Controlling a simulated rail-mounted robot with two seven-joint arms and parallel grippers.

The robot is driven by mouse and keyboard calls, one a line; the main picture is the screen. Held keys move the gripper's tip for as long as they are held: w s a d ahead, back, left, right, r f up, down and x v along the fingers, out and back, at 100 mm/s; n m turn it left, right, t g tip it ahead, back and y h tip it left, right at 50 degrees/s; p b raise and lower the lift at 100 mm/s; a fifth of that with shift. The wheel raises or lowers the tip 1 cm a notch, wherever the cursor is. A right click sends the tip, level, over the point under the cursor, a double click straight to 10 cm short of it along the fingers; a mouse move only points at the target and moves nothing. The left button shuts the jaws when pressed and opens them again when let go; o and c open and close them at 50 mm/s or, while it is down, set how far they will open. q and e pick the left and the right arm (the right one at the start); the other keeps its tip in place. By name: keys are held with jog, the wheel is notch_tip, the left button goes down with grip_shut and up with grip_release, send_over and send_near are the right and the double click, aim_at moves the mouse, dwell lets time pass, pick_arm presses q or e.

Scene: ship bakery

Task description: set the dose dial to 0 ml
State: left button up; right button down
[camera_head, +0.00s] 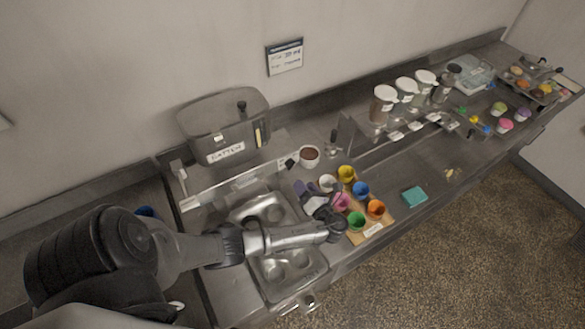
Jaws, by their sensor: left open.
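A grey batter dispenser (190,126) with a white label reading "BATTER" stands against the wall at the back left. A dark knob (242,107) and a yellow upright strip (258,136) show on it. I cannot make out a dose dial or its scale at this size. My left gripper (319,203) is open above the counter, right of the metal muffin tin and beside the coloured cups, well apart from the dispenser. Whether its fingers touch a cup is unclear. My right gripper is not in view.
A muffin tin (284,235) lies before the dispenser. Coloured cups, including a blue cup (361,189), stand on a wooden board (383,223). A brown-filled cup (309,157) stands behind. White-lidded jars (381,107) line the back.

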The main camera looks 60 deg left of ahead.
aim_at(291, 164)
pick_arm(q)
jog(key=a, duration=0.8)
jog(key=shift+a+p, duration=0.3)
jog(key=shift+a, duration=0.1)
jog(key=c, duration=0.9)
